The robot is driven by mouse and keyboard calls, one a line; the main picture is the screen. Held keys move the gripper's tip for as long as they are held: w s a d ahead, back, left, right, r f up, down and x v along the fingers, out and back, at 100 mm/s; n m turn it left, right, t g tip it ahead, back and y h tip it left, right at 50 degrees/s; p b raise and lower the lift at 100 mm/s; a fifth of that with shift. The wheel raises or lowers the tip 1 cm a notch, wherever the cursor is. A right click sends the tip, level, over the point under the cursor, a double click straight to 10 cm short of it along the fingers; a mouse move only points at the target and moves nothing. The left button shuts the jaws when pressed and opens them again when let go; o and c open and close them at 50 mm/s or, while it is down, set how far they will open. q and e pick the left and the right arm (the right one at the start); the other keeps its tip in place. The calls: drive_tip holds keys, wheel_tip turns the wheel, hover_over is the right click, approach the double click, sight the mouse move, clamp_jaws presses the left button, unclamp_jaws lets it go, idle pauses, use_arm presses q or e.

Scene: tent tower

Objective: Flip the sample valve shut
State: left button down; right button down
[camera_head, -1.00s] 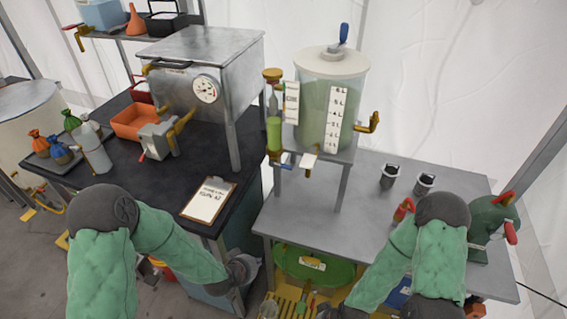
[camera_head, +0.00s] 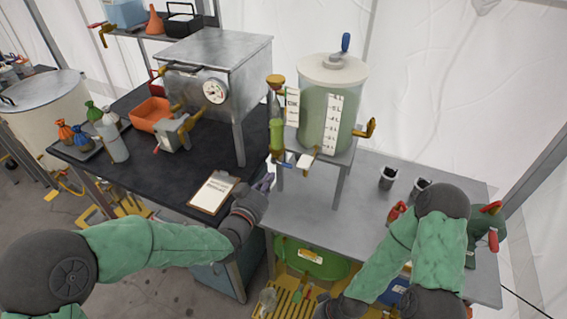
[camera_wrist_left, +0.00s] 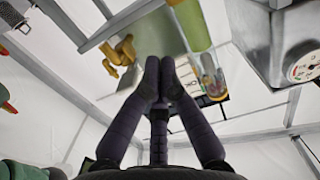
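The tank (camera_head: 322,115) of green liquid stands on a raised stand. Another brass tap (camera_head: 367,128) is on the tank's right side. I cannot tell for sure which is the sample valve. My right gripper (camera_head: 330,303) is low, mostly hidden.
A clipboard (camera_head: 214,192) lies on the black bench, left of my left gripper. The metal oven (camera_head: 205,65) stands behind it. Two dark cups (camera_head: 387,177) stand on the grey table (camera_head: 310,215). A green drum (camera_head: 310,258) is below it.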

use_arm(q)
drive_tip(key=shift+r, duration=0.4)
drive_tip(key=shift+w+d, duration=0.1)
drive_tip(key=b, duration=0.2)
hover_over(283, 164)
drive_tip(key=s, duration=0.3)
drive_tip(key=f, duration=0.1)
drive_tip(key=f+b, duration=0.1)
drive_tip(key=f, duration=0.2)
drive_tip(key=shift+w+d+f+b, duration=0.1)
drive_tip(key=shift+w+f+b, duration=0.15)
drive_tip(key=shift+b, duration=0.15)
drive_tip(key=shift+d, duration=0.1)
